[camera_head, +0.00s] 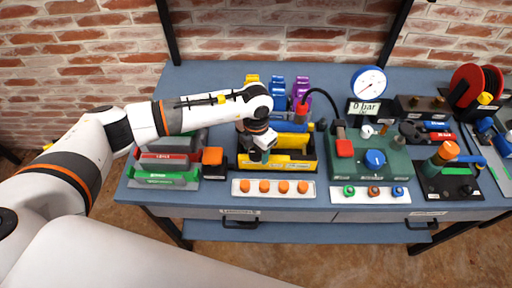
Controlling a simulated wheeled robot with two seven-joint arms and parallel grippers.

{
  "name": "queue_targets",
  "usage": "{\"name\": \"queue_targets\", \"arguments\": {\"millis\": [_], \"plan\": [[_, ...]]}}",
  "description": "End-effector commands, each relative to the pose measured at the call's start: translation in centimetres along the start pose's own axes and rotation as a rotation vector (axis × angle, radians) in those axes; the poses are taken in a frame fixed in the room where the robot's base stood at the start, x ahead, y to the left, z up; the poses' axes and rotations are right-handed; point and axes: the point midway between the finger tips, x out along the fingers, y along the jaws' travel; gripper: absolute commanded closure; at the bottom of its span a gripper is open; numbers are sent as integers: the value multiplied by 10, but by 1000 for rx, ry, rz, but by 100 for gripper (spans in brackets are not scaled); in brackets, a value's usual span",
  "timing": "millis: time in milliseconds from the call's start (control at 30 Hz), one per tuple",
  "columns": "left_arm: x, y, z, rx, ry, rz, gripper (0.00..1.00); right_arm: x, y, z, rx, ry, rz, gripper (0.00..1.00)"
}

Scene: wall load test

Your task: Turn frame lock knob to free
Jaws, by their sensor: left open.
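No readable label marks the frame lock knob, so I cannot tell for sure which knob it is. An orange block-shaped knob (212,156) sits on a dark base beside the red and green trays at the left. A round blue knob (375,158) sits on the green unit (350,172) right of centre. An orange-topped part (448,150) stands on a black plate at the right. My left gripper (262,152) is open, pointing down over the yellow bin, right of the orange block-shaped knob and apart from it. The wrist hides part of the bin.
The yellow bin (290,166) holds tools. A white strip with several orange knobs (243,187) lies in front. A dial gauge (369,82) and a 0 bar display (364,110) stand behind the green unit. Red reels (467,85) stand far right. The blue bench (210,83) is clear along its back left.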

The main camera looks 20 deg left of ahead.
Motion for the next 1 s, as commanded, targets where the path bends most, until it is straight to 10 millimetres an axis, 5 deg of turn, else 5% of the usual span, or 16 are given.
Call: {"name": "queue_targets", "arguments": {"millis": [267, 567, 1000], "plan": [[2, 0, 0, 1, 1, 1, 41, 0, 2, 1, 1, -1, 3, 64], [1, 0, 0, 0, 1, 1, 85, 0, 2, 1, 1, -1, 3, 64], [3, 0, 0, -113, 1, 1, 85, 6, 2, 0, 1, -1, 2, 64]]}}
